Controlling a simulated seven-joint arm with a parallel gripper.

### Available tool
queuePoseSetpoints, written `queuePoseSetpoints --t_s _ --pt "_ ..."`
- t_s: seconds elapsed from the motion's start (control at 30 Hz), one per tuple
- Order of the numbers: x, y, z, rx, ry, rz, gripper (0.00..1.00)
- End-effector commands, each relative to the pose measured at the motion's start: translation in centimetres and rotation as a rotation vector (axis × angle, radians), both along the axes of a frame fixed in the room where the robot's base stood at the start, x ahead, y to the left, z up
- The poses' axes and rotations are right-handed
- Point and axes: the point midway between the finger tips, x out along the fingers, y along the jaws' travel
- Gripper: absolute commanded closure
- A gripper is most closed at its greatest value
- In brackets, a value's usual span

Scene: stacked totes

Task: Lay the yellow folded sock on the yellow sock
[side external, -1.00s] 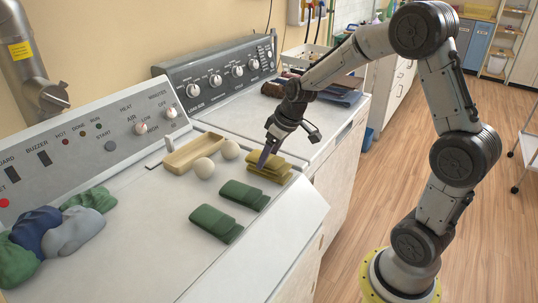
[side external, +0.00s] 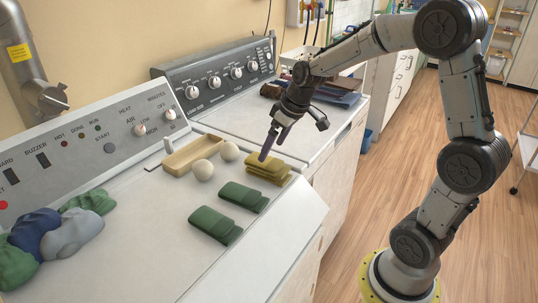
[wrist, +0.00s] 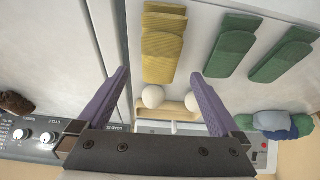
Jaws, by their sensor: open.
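Two yellow folded socks lie one on top of the other on the white machine top, in the side view. The upper yellow sock (side external: 273,162) rests on the lower yellow sock (side external: 271,178), roughly lined up with it. In the wrist view the yellow stack (wrist: 163,42) lies ahead of the fingers, its layers slightly offset lengthwise. My gripper (side external: 272,152) is open and empty, with purple fingers just above the stack's back-left end. The wrist view also shows its fingers (wrist: 160,73) spread wide with nothing between them.
Two green folded socks (side external: 243,196) (side external: 215,225) lie in front of the yellow stack. Two white balls (side external: 203,170) (side external: 229,151) sit by a tan tray (side external: 190,156). Crumpled cloths (side external: 70,235) lie at the left.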

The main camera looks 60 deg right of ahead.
Motion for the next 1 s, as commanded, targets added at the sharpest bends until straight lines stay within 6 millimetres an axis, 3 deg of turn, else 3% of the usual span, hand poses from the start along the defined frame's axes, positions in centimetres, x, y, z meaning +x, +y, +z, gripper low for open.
queuePoseSetpoints --t_s 0.2,0.47,0.57,0.67,0.8,1.0 --pt "-1.7 -0.1 4.1 -0.001 -0.003 -0.003 0.0" --pt "-2.8 0.0 6.6 0.0 -0.001 -0.001 0.0" --pt "-4.0 1.1 7.5 -0.003 -0.007 0.001 0.0" --pt "-7.0 3.7 8.6 -0.007 -0.021 0.002 0.0" --pt "-13.3 7.5 9.2 -0.009 -0.049 -0.008 0.0" --pt "-20.4 9.9 7.8 -0.003 -0.087 -0.028 0.0"
